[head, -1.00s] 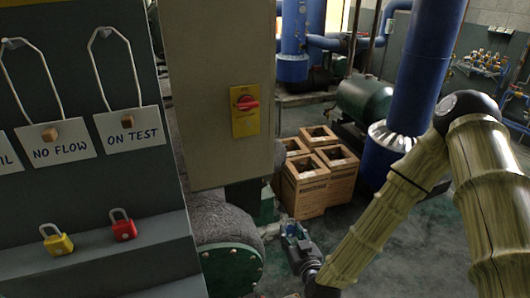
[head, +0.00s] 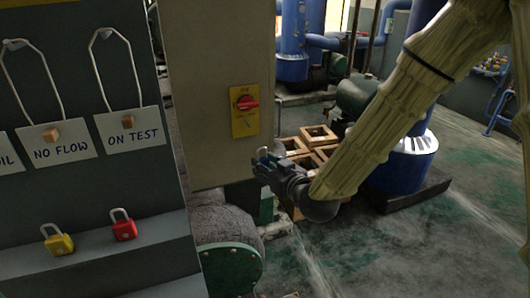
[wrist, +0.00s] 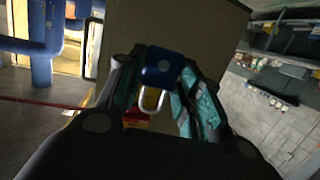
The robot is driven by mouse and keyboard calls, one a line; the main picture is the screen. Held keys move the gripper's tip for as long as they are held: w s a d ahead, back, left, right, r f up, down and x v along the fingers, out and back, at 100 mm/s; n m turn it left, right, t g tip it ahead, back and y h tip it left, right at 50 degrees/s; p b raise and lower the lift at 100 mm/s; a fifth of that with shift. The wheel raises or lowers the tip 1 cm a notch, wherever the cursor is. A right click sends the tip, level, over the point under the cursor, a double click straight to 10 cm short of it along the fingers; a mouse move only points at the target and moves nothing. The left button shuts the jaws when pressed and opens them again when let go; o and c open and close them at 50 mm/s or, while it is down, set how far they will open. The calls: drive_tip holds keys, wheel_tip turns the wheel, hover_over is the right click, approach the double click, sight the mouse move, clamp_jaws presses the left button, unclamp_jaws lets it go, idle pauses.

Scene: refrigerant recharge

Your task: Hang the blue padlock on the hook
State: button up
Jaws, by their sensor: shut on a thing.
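My gripper (head: 268,167) is in front of the grey cabinet's lower right edge in the head view. In the wrist view my gripper (wrist: 160,70) is shut on the blue padlock (wrist: 163,62), with its body between the fingertips and its silver shackle showing below the body. The padlock is too small to make out clearly in the head view. Two small hooks, a left one (head: 14,43) and a right one (head: 104,33), are on the dark board at the left, each with a tag's loop on it. My gripper is well to the right of both and lower.
A yellow padlock (head: 58,241) and a red padlock (head: 123,225) stand on the board's ledge (head: 88,246). The grey cabinet (head: 205,90) with a red switch (head: 247,103) lies between board and gripper.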

wheel_tip(320, 180, up, 5)
drive_tip(key=shift+w+d+r+p+x, duration=0.15)
drive_tip(key=shift+r+p+x, duration=0.15)
drive_tip(key=shift+x, duration=1.4)
drive_tip(key=shift+w+d+r+p+x, duration=0.15)
drive_tip(key=shift+r+p+x, duration=0.15)
drive_tip(key=shift+x, duration=1.4)
drive_tip(key=shift+w+d+r+p+x, duration=0.15)
drive_tip(key=shift+r+p+x, duration=0.15)
drive_tip(key=shift+x, duration=1.4)
drive_tip(key=shift+f, duration=0.25)
drive_tip(key=shift+f+b, duration=0.35)
drive_tip(key=shift+b, duration=0.1)
drive_tip(key=o, duration=1)
